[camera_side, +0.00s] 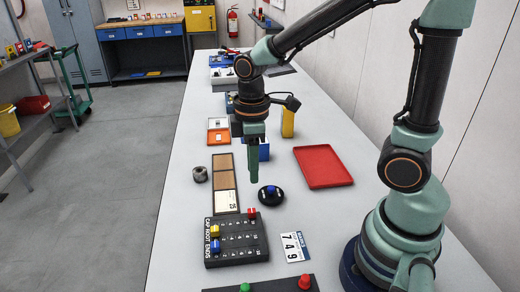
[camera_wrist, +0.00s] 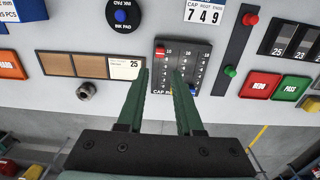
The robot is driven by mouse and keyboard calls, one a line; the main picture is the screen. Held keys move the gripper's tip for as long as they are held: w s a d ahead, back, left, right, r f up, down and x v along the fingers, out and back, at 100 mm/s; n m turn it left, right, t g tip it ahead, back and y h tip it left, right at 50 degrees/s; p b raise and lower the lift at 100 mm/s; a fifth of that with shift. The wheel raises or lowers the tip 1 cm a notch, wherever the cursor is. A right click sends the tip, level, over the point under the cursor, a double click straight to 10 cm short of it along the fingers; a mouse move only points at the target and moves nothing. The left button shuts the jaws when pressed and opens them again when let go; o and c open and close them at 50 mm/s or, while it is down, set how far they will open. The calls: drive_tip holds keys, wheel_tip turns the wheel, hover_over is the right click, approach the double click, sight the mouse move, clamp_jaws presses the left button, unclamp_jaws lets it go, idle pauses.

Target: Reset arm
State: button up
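My gripper (camera_side: 254,178) hangs pointing down above the pale bench (camera_side: 180,225), near the black ink pad with a blue knob (camera_side: 271,194). In the wrist view my gripper (camera_wrist: 161,74) shows two green fingers spread apart with nothing between them, so it is open and empty. The black counter board (camera_side: 236,239) with red, yellow and blue sliders stands in front of it in the side view. In the wrist view the counter board (camera_wrist: 186,52) is partly hidden behind the right finger. In the side view the fingers overlap, and their height above the bench is hard to judge.
A red tray (camera_side: 322,167) lies right of my gripper. A brown strip with a "25" card (camera_side: 225,182) and a metal nut (camera_side: 200,174) lie left. A "7 4 9" card (camera_side: 292,247) and a panel with green and red buttons (camera_side: 265,286) are near the front.

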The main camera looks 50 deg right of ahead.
drive_tip(key=s+d+r+m+t, duration=0.2)
drive_tip(key=r+m+t, duration=0.3)
drive_tip(key=r+m, duration=0.4)
drive_tip(key=shift+s+d+r+t, duration=0.3)
drive_tip(key=shift+d+r, duration=0.1)
drive_tip(key=shift+d, duration=0.3)
